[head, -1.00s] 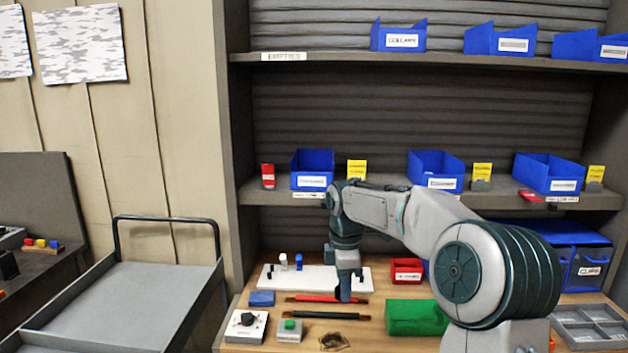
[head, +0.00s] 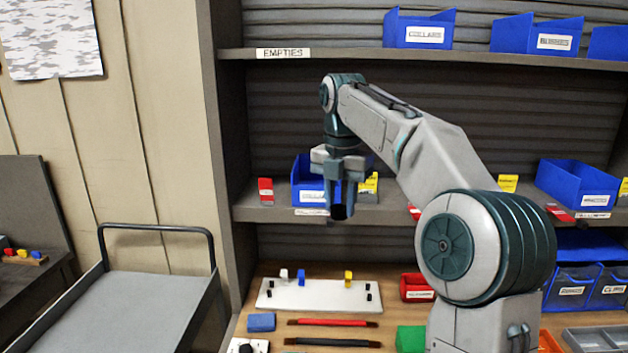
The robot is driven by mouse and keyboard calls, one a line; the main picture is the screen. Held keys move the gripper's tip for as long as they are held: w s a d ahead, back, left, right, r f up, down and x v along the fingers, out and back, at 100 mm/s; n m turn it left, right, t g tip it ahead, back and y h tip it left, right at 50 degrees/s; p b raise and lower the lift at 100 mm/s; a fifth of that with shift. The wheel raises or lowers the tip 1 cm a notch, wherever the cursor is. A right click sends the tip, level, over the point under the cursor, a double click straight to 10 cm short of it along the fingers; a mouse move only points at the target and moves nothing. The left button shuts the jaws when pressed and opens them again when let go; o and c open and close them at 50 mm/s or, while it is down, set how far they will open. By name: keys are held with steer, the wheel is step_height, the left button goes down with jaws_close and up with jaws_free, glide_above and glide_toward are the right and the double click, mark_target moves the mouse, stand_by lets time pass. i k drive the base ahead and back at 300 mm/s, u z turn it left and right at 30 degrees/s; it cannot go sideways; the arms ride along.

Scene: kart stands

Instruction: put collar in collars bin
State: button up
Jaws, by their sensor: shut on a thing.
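My gripper (head: 340,205) hangs fingers-down in front of the middle shelf. It is shut on a small dark piece, seemingly the collar (head: 340,212), mostly hidden between the fingers. A blue bin labelled COLLARS (head: 424,36) stands on the top shelf, up and right of my gripper; that shelf carries an EMPTIES label. Another blue bin (head: 307,182) stands on the middle shelf behind my gripper, partly covered by it; its label is too small to read.
More blue bins stand on both shelves, including one at the top (head: 540,36) and one at middle right (head: 578,186). Red and yellow cards stand between the middle bins. The worktop below holds a white board (head: 315,296) with pegs, a red bar and a dark bar. A grey cart stands left.

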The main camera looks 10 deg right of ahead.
mark_target(317, 200)
steer(key=i, duration=0.95)
